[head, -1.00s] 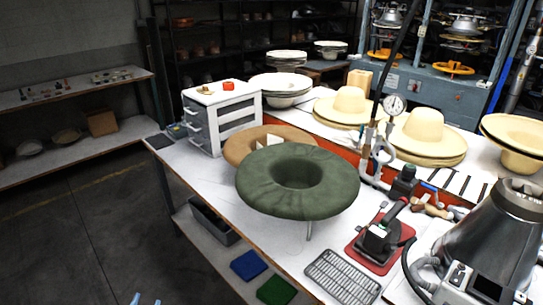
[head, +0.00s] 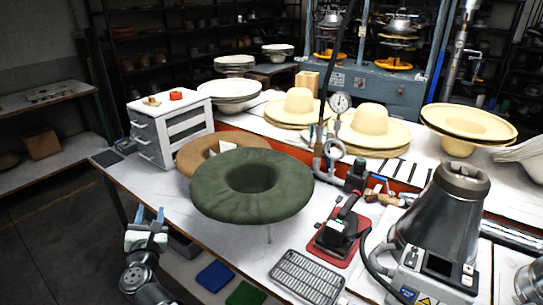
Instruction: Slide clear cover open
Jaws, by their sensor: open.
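My gripper (head: 149,214) is at the lower left of the head view, pointing up in the picture, with its two blue-tipped fingers apart and nothing visible between them. It shows in front of the table's left front edge, apart from everything on top. No clear cover can be told for certain. A small white and grey cabinet (head: 149,114) stands at the table's far left corner, beyond my gripper. Its right side has framed panels; whether these are clear is too small to tell. A red item and a small brown item sit on its top.
A green hat form (head: 215,198) and a tan one (head: 193,152) stand on the white table (head: 145,186), right of my gripper. A red-based tool (head: 337,235), a metal grate (head: 306,277) and a steel cone machine (head: 447,210) stand farther right. Straw hats (head: 298,102) line the back.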

